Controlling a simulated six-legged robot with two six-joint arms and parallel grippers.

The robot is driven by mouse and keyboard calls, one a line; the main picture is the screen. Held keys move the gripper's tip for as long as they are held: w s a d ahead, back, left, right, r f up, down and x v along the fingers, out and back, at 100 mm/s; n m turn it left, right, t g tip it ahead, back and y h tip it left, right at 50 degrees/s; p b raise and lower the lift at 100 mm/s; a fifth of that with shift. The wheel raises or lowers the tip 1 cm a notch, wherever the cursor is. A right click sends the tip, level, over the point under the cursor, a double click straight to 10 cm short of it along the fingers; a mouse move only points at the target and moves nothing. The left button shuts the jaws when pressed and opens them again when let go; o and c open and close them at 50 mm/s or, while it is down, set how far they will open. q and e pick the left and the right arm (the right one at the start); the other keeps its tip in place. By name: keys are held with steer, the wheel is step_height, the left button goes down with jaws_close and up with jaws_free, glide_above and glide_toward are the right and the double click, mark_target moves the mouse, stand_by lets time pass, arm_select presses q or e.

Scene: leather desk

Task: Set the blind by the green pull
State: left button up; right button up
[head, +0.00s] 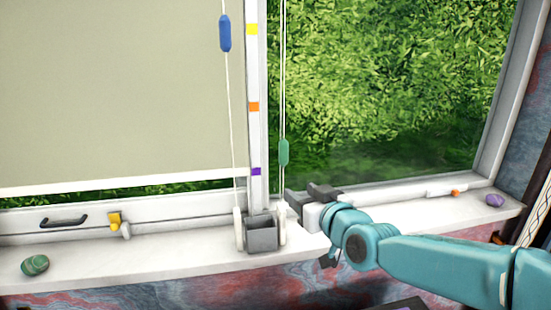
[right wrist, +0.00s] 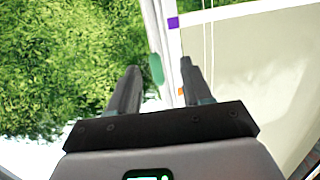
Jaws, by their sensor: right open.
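The green pull (head: 283,152) hangs on a thin cord right of the white window post. Its height is between the orange mark (head: 254,106) and the purple mark (head: 256,171), nearer purple. It also shows in the right wrist view (right wrist: 156,68), seen between my fingers but apparently beyond their tips. My right gripper (head: 302,196) is open and empty, below and slightly right of the green pull. A beige blind (head: 110,90) covers most of the left window. No blind shows in the right window. My left gripper is out of view.
A blue pull (head: 225,33) hangs higher on the left cord. A yellow mark (head: 252,29) tops the post. A grey box (head: 262,234) stands on the sill (head: 150,254) below the cords. A green stone (head: 34,265) and a purple stone (head: 495,200) lie at the sill's ends.

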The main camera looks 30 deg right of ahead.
steer(key=t+b, duration=0.2)
glide_toward(286, 152)
steer(key=shift+h, duration=0.4)
steer(key=w+p, duration=0.5)
steer(key=w, duration=0.6)
steer(key=shift+w+r, duration=0.1)
steer(key=shift+w, duration=0.05)
steer(key=shift+c, duration=0.3)
jaws_close()
steer(key=shift+r, duration=0.1)
